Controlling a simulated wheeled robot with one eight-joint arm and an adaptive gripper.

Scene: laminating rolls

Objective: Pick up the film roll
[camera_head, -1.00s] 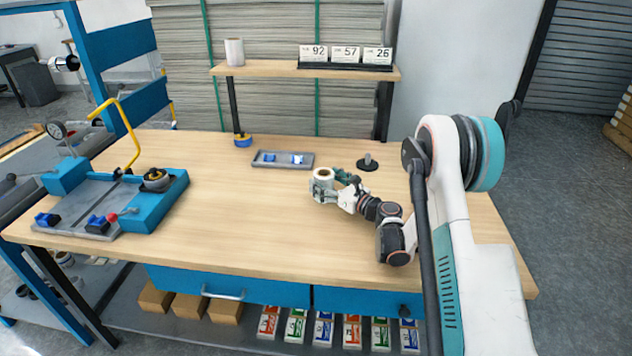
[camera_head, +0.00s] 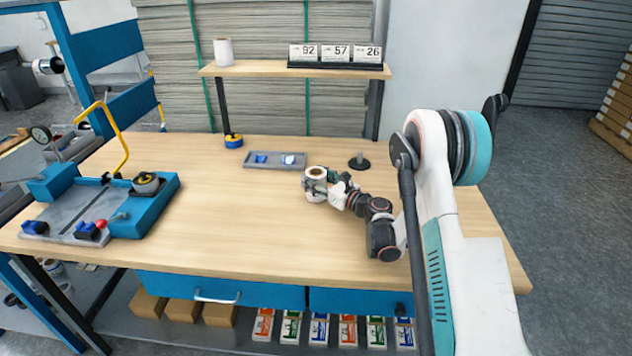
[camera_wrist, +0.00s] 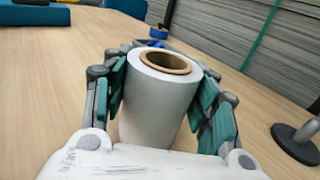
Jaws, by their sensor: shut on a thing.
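The film roll (camera_head: 316,173) is a white cylinder with a brown hollow core, standing upright at the middle of the wooden table. In the wrist view the film roll (camera_wrist: 158,100) stands between the green finger pads, which press on its left and right sides. My gripper (camera_head: 322,186) is shut on the roll, and it also shows in the wrist view (camera_wrist: 160,108). The roll's lower end is hidden by my gripper, so I cannot tell whether it touches the table (camera_head: 240,215).
A grey tray with blue pieces (camera_head: 274,160) and a dark disc with an upright post (camera_head: 359,161) lie behind the roll. A blue machine (camera_head: 105,205) stands at the left. A raised shelf (camera_head: 290,71) holds another white roll (camera_head: 223,52) and number cards (camera_head: 335,53).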

